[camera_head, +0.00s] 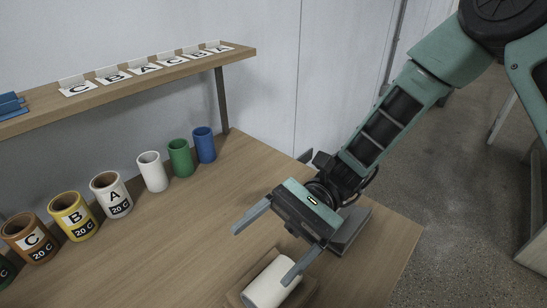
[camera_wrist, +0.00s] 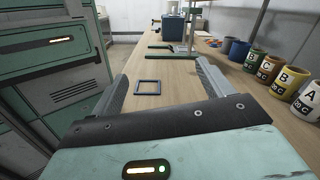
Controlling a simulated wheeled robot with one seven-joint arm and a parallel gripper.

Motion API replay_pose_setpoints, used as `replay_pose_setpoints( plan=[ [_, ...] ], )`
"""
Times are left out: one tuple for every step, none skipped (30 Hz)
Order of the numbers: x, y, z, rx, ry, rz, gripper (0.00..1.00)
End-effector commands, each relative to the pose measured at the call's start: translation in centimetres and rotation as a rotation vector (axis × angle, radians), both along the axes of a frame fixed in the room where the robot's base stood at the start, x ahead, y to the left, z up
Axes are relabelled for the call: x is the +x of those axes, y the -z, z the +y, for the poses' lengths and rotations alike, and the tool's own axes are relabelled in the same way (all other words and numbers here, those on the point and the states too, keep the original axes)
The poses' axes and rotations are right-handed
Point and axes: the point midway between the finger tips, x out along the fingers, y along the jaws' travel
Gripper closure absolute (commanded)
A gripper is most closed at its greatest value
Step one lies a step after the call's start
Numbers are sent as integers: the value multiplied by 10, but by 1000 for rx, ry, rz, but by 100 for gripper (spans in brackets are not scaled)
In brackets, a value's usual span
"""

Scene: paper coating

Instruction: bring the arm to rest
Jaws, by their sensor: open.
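My gripper (camera_head: 268,250) is at the right part of the wooden table (camera_head: 190,235) in the head view, with its two fingers spread wide and nothing between them. It also shows in the wrist view (camera_wrist: 158,85), where the fingers point along the length of the table. A white cylinder (camera_head: 268,288) lies at the bottom of the head view, partly behind one finger. Whether that finger touches it I cannot tell. My arm reaches in from the upper right.
Several cups stand in a row along the wall, including a blue cup (camera_head: 204,145), a green cup (camera_head: 180,158) and a yellow cup (camera_head: 72,216). A shelf (camera_head: 130,92) with lettered cards is above them.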

Motion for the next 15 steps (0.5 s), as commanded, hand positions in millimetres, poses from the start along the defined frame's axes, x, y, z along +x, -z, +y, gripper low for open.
replay_pose_setpoints(
  plan=[
    [0, 0, 0, 0, 0, 0, 21],
    [-1, 0, 0, -2, -3, -5, 21],
    [-3, -1, -1, -6, -12, -19, 21],
    [-6, -1, -2, -12, -23, -37, 21],
    [-10, -2, -4, -20, -39, -61, 21],
    [-16, -2, -7, -36, -65, -106, 21],
    [-22, -2, -10, -49, -91, -148, 21],
    [-28, -1, -14, -64, -119, -195, 21],
    [-36, -1, -21, -86, -162, -269, 21],
    [-43, 0, -26, -103, -196, -330, 21],
    [-48, 1, -33, -119, -230, -395, 21],
    [-55, 3, -42, -140, -279, -482, 21],
    [-59, 4, -49, -155, -313, -548, 21],
    [-62, 5, -56, -167, -347, -613, 21],
    [-65, 7, -65, -183, -393, -700, 21]
  ],
)
